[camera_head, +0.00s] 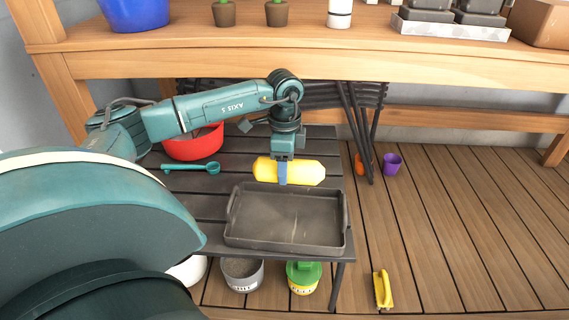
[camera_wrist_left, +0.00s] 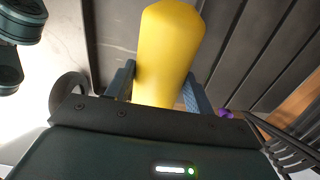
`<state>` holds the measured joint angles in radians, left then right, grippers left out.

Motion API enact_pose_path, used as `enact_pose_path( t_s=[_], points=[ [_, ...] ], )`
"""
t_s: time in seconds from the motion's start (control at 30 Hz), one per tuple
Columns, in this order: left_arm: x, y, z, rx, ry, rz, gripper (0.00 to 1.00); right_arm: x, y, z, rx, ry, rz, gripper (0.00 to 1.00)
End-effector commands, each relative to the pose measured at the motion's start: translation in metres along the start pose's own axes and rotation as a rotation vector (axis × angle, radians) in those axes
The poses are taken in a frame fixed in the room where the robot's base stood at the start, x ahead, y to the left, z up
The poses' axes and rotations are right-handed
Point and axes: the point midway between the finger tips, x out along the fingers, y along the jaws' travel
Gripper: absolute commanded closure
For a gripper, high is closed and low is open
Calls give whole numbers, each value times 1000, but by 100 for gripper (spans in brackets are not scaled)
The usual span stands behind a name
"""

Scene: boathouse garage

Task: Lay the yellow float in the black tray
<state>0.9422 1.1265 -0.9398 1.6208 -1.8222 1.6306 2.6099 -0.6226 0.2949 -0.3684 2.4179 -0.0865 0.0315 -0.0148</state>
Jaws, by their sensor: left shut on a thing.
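The yellow float (camera_head: 304,172) is a rounded yellow cylinder behind the far edge of the black tray. My left gripper (camera_head: 283,181) is shut on it near its middle, coming down from above. In the left wrist view the float (camera_wrist_left: 168,50) sits between the two fingers of the left gripper (camera_wrist_left: 158,88). The black tray (camera_head: 290,245) is empty, with raised handles at its left and right ends, and stands on the dark slatted table. I cannot tell whether the float touches the table. My right gripper is not in view.
A red bowl (camera_head: 194,146) and a teal scoop (camera_head: 190,167) are on the table (camera_head: 205,210) to the left. A wooden bench (camera_head: 300,62) runs behind. A purple cup (camera_head: 392,165) and a yellow object (camera_head: 382,290) are on the plank floor at right.

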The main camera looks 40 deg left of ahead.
Motion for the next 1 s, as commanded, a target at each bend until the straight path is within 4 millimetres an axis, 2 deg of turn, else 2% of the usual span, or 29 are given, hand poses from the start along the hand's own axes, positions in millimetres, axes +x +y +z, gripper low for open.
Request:
enact_pose_path(
  t_s=[0.3,0.47,0.5,0.7,1.0],
  points=[
    [0,0,0,-10,0,0,72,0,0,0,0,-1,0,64],
    [-3,0,-1,-9,0,2,72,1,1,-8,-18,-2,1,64],
    [4,0,-1,-9,0,1,72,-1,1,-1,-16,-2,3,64],
    [24,0,-1,-8,0,1,72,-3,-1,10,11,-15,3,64],
    [54,0,-1,-8,0,1,72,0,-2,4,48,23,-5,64]
  ],
)
